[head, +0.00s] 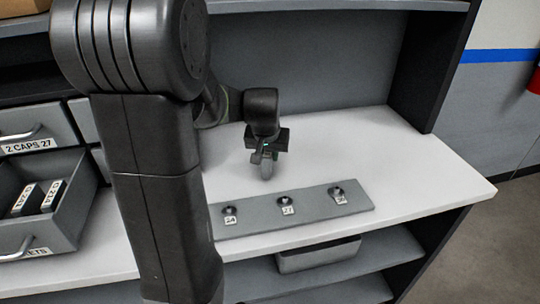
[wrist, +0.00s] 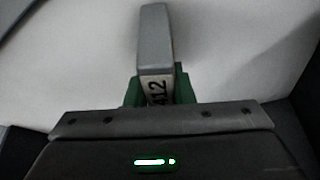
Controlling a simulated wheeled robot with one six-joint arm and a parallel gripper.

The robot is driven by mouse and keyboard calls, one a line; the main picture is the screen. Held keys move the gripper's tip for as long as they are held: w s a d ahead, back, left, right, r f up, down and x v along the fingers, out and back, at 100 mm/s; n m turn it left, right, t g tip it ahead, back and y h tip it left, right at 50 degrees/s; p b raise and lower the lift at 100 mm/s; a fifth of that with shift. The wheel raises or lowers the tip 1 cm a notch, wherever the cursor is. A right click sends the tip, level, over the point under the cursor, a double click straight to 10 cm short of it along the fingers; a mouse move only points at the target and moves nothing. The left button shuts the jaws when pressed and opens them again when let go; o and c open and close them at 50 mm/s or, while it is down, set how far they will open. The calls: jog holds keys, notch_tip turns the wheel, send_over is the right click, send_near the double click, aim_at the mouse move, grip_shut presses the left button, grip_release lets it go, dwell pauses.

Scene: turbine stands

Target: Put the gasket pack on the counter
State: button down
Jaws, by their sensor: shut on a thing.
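My gripper (head: 268,150) is above the white counter (head: 400,150), behind a grey strip with small fittings. In the wrist view the gripper's green fingertips (wrist: 158,90) are shut on the gasket pack (wrist: 154,42), a narrow grey block with a pale label reading what looks like "412", partly hidden by the gripper. The pack (head: 267,172) also shows in the head view, hanging below the jaws. Its lower end is close to the counter top; I cannot tell whether it touches.
A grey strip (head: 360,207) with three labelled fittings lies along the counter's front. An open drawer (head: 72,222) at left holds dark labelled packs (head: 50,196). A grey bin (head: 318,256) sits on the shelf below. The counter's right side is clear.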

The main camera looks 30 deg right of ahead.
jog(key=shift+f, duration=0.4)
jog(key=shift+f, duration=0.15)
jog(key=c, duration=1.3)
grip_release()
jog(key=shift+o, duration=0.2)
jog(key=shift+r, duration=0.5)
jog(key=v, duration=1.1)
jog(key=shift+s+a+r, duration=0.15)
jog(key=shift+a, duration=0.05)
